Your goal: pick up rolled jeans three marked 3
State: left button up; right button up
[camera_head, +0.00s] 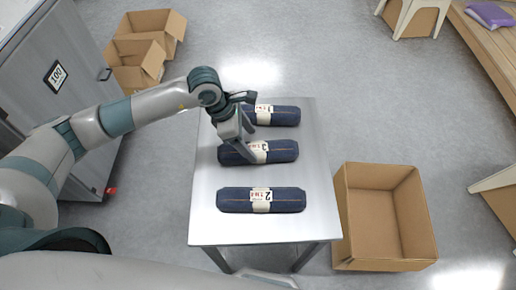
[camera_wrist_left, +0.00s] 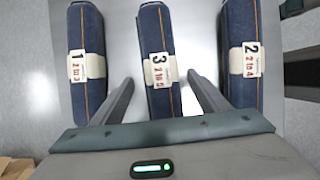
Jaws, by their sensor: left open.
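Three dark blue rolled jeans with cream bands lie on a small metal table (camera_head: 210,185). The rolled jeans marked 3 (camera_head: 285,151) are the middle roll, partly covered by my left gripper in the head view; they also show in the wrist view (camera_wrist_left: 157,40), with the 3 readable. My left gripper (camera_head: 250,136) is open over the table, its fingers apart on either side of roll 3 in the wrist view (camera_wrist_left: 161,78). Whether the fingers touch it, I cannot tell. My right gripper is out of view.
The jeans marked 2 (camera_head: 289,200) lie nearer me, the jeans marked 1 (camera_wrist_left: 77,25) on the far side. An open cardboard box (camera_head: 405,215) stands right of the table. More boxes (camera_head: 130,62) and a grey cabinet (camera_head: 60,50) are at left.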

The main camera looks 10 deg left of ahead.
aim_at(257, 148)
pick_arm(q)
jog(key=shift+f, duration=0.2)
jog(key=shift+d+f+p, duration=0.5)
jog(key=shift+p, duration=0.3)
jog(key=p+x, duration=0.1)
jog(key=x, duration=0.2)
jog(key=shift+d+r+p, duration=0.1)
jog(key=shift+p, duration=0.2)
jog(key=shift+d+f, duration=0.1)
jog(key=shift+f, duration=0.45)
jog(key=c, duration=1.4)
